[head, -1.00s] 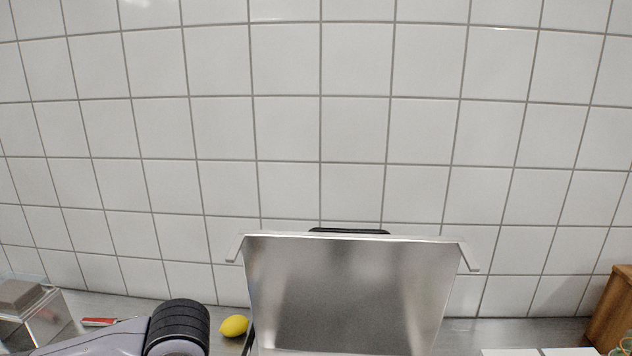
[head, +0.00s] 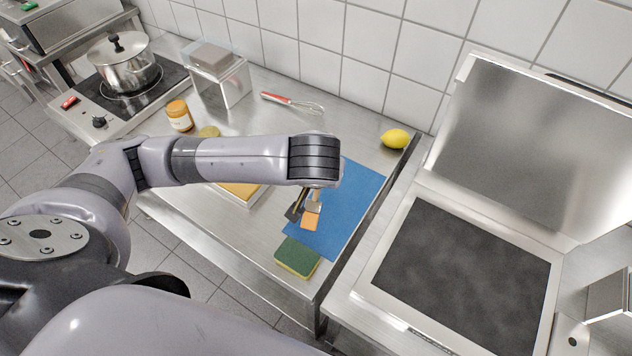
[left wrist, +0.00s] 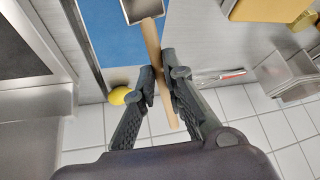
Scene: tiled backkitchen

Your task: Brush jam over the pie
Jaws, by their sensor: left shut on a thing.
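My left gripper (head: 306,200) is shut on the wooden handle of a brush (left wrist: 152,45), seen in the left wrist view between the fingers (left wrist: 160,85). In the head view the brush's metal collar and orange bristles (head: 310,222) point down over the blue mat (head: 352,205). I cannot tell whether the bristles touch it. A jar with orange contents (head: 179,115) stands at the left of the table, behind my arm. A flat golden-yellow thing (head: 240,190), possibly the pie, is mostly hidden under my left forearm. My right gripper is out of view.
A green and yellow sponge (head: 297,258) lies at the front edge. A lemon (head: 395,139), a red-handled whisk (head: 290,103) and a clear box (head: 218,75) are at the back. A pot (head: 125,62) stands on the hob at left. An open-lidded grill (head: 460,270) is at right.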

